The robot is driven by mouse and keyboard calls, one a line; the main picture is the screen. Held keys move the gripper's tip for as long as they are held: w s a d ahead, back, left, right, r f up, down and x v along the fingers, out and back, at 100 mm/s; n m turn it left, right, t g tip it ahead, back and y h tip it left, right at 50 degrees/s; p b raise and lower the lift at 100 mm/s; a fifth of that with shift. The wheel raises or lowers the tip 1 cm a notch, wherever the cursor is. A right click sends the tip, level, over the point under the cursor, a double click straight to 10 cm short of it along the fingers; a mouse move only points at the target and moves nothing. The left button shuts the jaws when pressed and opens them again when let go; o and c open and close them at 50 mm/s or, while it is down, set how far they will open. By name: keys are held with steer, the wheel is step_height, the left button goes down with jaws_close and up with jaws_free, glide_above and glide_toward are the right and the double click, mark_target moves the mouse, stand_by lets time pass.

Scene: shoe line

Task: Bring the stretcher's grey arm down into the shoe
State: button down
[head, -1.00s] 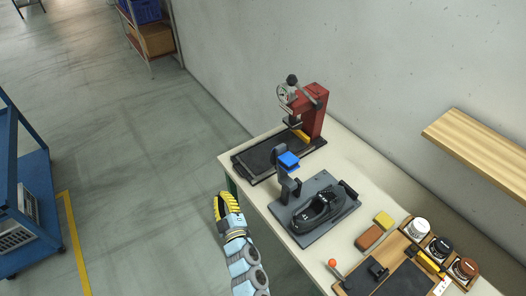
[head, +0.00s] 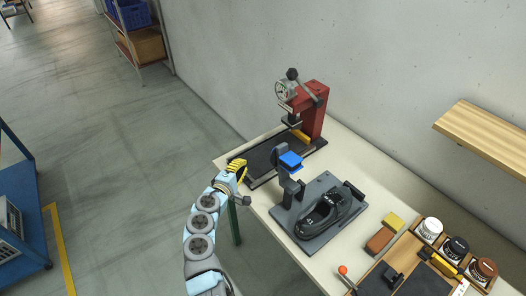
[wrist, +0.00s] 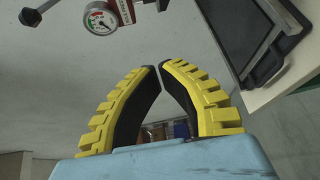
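The stretcher has a flat grey base (head: 297,229) on the table, with a black shoe (head: 345,212) lying on it. Its dark grey arm (head: 281,158) stands raised at the left end of the base, apart from the shoe, with a blue block (head: 290,160) at its upper part. My gripper (head: 238,165) has yellow ribbed fingers and is at the table's left edge, left of the raised arm and not touching it. In the wrist view the fingertips (wrist: 158,67) nearly meet, with nothing between them. The stretcher does not show in the wrist view.
A red press (head: 313,108) with a gauge and lever stands at the back, beside a black tray (head: 262,158). Brushes, jars and a wooden tray (head: 408,246) fill the right front. A wooden shelf (head: 489,137) juts from the wall. A blue cart stands left.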

steer(key=shift+d+r+m+h+b, duration=0.15)
steer(key=shift+d+r+m+h, duration=0.1)
steer(key=shift+r+h, duration=0.5)
steer(key=shift+d+r+m+h+b, duration=0.2)
steer(key=shift+r+h, duration=0.35)
steer(key=shift+r, duration=0.4)
steer(key=shift+d, duration=0.1)
steer(key=w+d, duration=0.5)
steer(key=d, duration=0.2)
steer(key=shift+w+d+p, duration=0.15)
steer(key=shift+w+p, duration=0.2)
steer(key=shift+p, duration=0.05)
steer(key=shift+s+d+r, duration=0.1)
steer(key=shift+s, duration=0.05)
stand_by(0.6)
